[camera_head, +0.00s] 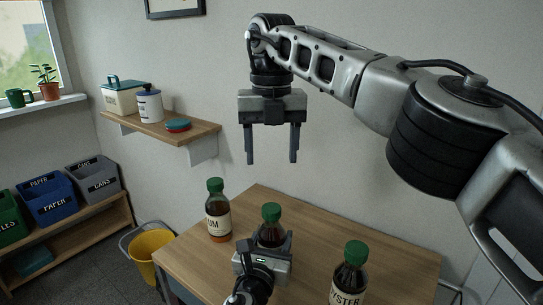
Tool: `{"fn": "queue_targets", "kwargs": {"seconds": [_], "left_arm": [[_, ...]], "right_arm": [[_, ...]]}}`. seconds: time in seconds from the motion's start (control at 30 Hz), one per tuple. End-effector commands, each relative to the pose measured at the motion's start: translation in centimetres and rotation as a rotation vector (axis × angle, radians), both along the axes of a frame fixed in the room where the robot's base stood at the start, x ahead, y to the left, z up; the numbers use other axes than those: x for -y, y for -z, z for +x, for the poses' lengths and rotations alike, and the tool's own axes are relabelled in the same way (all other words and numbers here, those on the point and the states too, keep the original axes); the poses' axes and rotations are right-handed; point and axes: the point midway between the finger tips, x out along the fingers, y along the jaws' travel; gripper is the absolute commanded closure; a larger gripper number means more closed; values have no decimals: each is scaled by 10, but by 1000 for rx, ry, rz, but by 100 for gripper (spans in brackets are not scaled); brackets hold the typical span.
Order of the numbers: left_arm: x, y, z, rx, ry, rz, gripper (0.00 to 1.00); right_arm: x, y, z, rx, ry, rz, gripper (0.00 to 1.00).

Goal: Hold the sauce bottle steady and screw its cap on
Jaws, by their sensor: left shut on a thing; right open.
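A dark sauce bottle (270,232) with a green cap (271,211) on its top stands upright at the middle of the wooden table. My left gripper (265,244) is shut on this bottle from the near side and hides its lower part and label. Whether the cap is tight cannot be seen. My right gripper (271,160) points down, open and empty, above the cap with a clear gap.
A second green-capped bottle (218,222) stands to the left, and another (348,284) stands at the front right. The table (395,245) is bare around them. A wall shelf (198,131) and a yellow bucket (148,245) lie to the left.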

Motion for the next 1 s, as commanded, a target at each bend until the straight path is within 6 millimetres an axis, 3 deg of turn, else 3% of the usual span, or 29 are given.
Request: {"fn": "queue_targets", "kwargs": {"seconds": [0.1,0.13,0.2,0.23,0.63,0.77,1.0], "left_arm": [[0,1,0,-2,-1,1,100],[0,1,0,-2,-1,1,46],[0,1,0,-2,-1,1,26],[0,1,0,-1,-1,0,23],[-3,0,-9,-1,-1,1,23],[-9,0,-32,-3,1,2,23],[-24,2,-89,-3,1,2,23]], "right_arm": [[0,0,0,0,-1,0,40],[0,0,0,0,-1,0,40],[0,0,0,0,-1,0,40],[0,0,0,0,0,0,40],[0,-2,0,0,0,0,40],[0,-6,0,0,0,0,40],[0,-6,0,0,0,0,40]]}}
